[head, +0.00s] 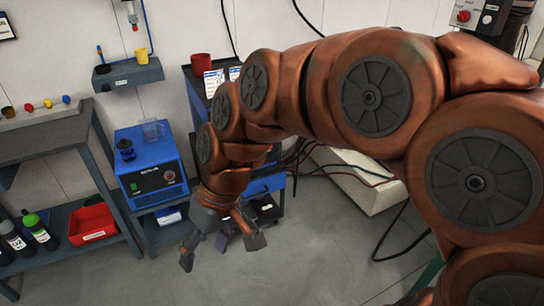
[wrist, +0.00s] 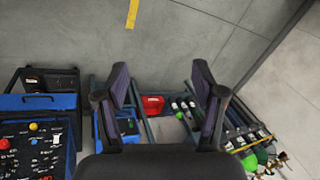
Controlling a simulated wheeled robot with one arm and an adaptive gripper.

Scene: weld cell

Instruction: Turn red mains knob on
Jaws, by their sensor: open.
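A red round knob (head: 463,15) sits on a grey wall box at the top right of the head view, partly behind my arm; its label and setting are too small to read. I cannot tell for sure that it is the mains knob. My gripper (head: 221,250) hangs above the floor in front of the shelves, open and empty, far from the wall box. Its two fingers (wrist: 159,70) stand apart in the wrist view.
A blue machine (head: 151,168) stands on a low shelf at left, near a red bin (head: 92,224) and several bottles. A dark bench (head: 45,137) stands above. Blue shelving and a pale box (head: 352,180) with cables lie behind my arm. The floor (head: 310,265) in front is clear.

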